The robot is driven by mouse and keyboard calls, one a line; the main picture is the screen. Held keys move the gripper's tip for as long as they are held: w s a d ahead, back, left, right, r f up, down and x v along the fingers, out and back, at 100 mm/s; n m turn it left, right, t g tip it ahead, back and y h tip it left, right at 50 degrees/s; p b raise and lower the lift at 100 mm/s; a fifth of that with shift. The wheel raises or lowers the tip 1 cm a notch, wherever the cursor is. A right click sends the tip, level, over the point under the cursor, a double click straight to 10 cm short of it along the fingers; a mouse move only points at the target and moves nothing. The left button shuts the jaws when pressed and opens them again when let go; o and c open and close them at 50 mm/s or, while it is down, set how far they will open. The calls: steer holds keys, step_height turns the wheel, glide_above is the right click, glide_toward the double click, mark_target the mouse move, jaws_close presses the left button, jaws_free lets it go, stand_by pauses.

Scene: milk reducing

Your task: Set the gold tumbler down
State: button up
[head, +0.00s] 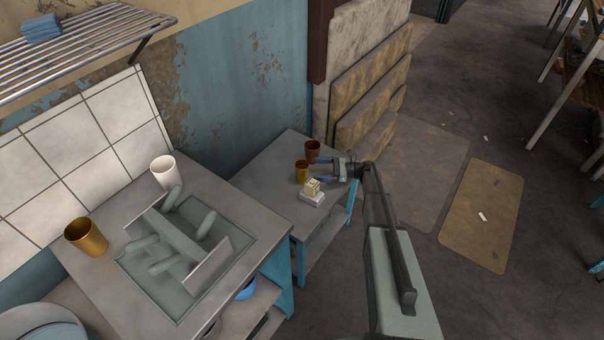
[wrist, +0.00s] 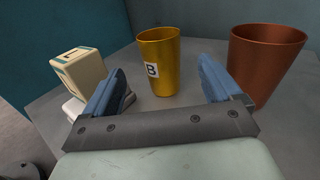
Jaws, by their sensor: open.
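A gold tumbler (head: 302,171) stands upright on the small grey side table. In the wrist view, the tumbler (wrist: 160,62) has a white label with a "B" and shows between my two blue fingers. My gripper (head: 321,171) is open, pointing at the tumbler from the right in the head view. In the wrist view, my gripper (wrist: 162,78) has a clear gap between each finger and the tumbler. The tumbler looks to be just in front of the fingertips, and nothing is held.
A copper tumbler (head: 312,150) stands close behind my gripper's far finger. A cream block on a white base (head: 312,190) sits by the near finger. Another gold cup (head: 86,236) and a white cup (head: 164,171) stand on the counter by the rack.

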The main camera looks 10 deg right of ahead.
mark_target(302, 172)
steer(key=shift+w+a, duration=0.35)
steer(key=shift+a, duration=1.3)
steer(key=shift+w+a, duration=0.3)
steer(key=shift+a, duration=1.35)
steer(key=shift+w+a, duration=0.35)
steer(key=shift+a, duration=1.3)
steer(key=shift+c, duration=0.3)
steer(key=c, duration=1.1)
steer(key=shift+r, duration=0.15)
